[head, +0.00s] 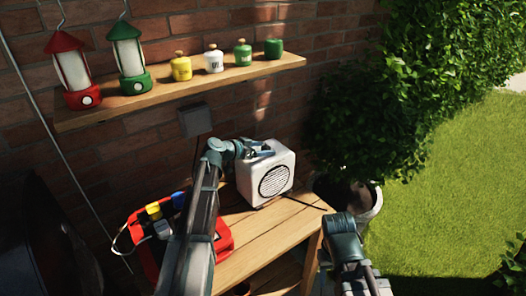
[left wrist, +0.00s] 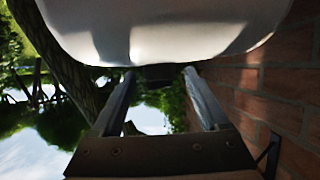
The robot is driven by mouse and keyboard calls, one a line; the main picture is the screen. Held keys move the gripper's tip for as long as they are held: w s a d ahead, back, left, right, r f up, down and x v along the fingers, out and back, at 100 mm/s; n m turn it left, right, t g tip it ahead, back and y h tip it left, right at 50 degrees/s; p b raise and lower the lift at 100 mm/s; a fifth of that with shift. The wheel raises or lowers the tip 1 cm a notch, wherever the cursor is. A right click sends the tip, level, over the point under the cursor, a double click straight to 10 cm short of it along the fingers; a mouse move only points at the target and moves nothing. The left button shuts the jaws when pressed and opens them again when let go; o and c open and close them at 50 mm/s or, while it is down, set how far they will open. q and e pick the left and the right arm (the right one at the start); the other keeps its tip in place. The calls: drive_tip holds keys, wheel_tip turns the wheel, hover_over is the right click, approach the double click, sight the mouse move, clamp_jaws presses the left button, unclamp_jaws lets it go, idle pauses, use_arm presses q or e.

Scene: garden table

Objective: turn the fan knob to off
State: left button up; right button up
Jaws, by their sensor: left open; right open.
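The fan (head: 278,170) is a white box with a round dark grille, standing on the wooden table. My left gripper (head: 262,151) is at the top of the fan, its fingers partly hard to make out there. In the left wrist view the gripper (left wrist: 160,88) is open, with its two fingers apart below the white fan body (left wrist: 165,35). A small dark block (left wrist: 160,74) shows between the fingertips; it may be the knob, but its setting cannot be read. My right arm shows at the lower right of the head view, but its fingers do not.
A red toolbox (head: 224,238) with yellow and blue items stands left of the fan, partly behind my left arm. A wall shelf (head: 215,83) holds a red lantern (head: 72,70), a green lantern (head: 130,60) and several small canisters. A potted bush is at the right.

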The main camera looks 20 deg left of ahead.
use_arm(q)
clamp_jaws()
idle(0.5)
drive_tip(key=shift+d+n+y, duration=0.15)
drive_tip(key=shift+n+y, duration=0.15)
drive_tip(key=shift+y, duration=0.1)
drive_tip(key=shift+s+d+n+t+y, duration=0.2)
drive_tip(key=shift+n+t+y, duration=0.4)
drive_tip(key=shift+n+y, duration=0.4)
drive_tip(key=shift+w+d+n+t+y, duration=0.1)
drive_tip(key=shift+n+t+y, duration=0.1)
drive_tip(key=shift+n+y, duration=0.9)
drive_tip(key=shift+d+n+t+y, duration=0.1)
drive_tip(key=shift+n+t+y, duration=0.1)
drive_tip(key=shift+n+y, duration=1.3)
drive_tip(key=shift+y, duration=0.4)
unclamp_jaws()
